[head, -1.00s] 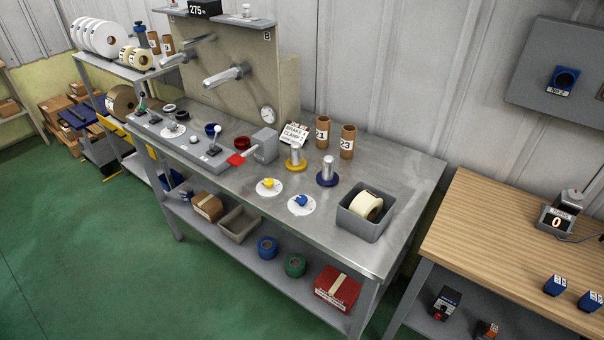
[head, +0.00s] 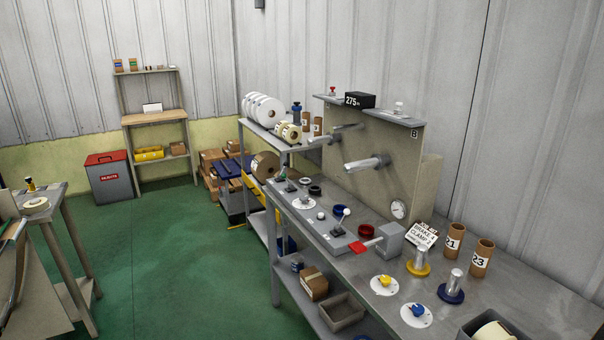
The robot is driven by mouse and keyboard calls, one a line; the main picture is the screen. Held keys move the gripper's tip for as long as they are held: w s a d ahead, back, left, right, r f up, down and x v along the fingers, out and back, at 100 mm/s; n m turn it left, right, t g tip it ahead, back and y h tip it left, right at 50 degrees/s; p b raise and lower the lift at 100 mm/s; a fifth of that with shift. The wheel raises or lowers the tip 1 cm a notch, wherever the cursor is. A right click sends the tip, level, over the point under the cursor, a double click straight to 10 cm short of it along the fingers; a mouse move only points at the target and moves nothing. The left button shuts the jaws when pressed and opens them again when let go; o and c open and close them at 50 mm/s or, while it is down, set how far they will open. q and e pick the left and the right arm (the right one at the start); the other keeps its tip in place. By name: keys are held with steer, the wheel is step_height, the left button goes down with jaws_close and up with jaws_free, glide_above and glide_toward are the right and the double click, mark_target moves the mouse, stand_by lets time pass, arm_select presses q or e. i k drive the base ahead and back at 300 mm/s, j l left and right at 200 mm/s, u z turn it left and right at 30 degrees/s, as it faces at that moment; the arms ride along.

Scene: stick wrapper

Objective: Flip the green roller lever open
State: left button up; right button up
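A grey control strip (head: 322,233) runs along the left front of the metal bench (head: 530,290). At its far end stands a small upright lever (head: 289,178) with a dark knob that may be green; its colour and whether it is open are too small to tell. Nearer on the strip is a lever with a pale ball knob (head: 346,212), and beside it a red paddle handle (head: 358,247) on a grey block (head: 390,240). No clearly green roller lever can be made out. Neither of my grippers is in view.
A tan upright panel (head: 385,150) with roller arms stands behind the strip. Cardboard cores (head: 453,237), a yellow-based post (head: 419,262) and dials (head: 385,284) stand on the near bench. Open green floor (head: 165,250) lies left of the bench; another table (head: 52,200) stands at far left.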

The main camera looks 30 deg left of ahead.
mark_target(283, 176)
steer(key=i+j, duration=2.3)
steer(key=j, duration=0.15)
steer(key=k+j+u, duration=0.05)
steer(key=j, duration=0.05)
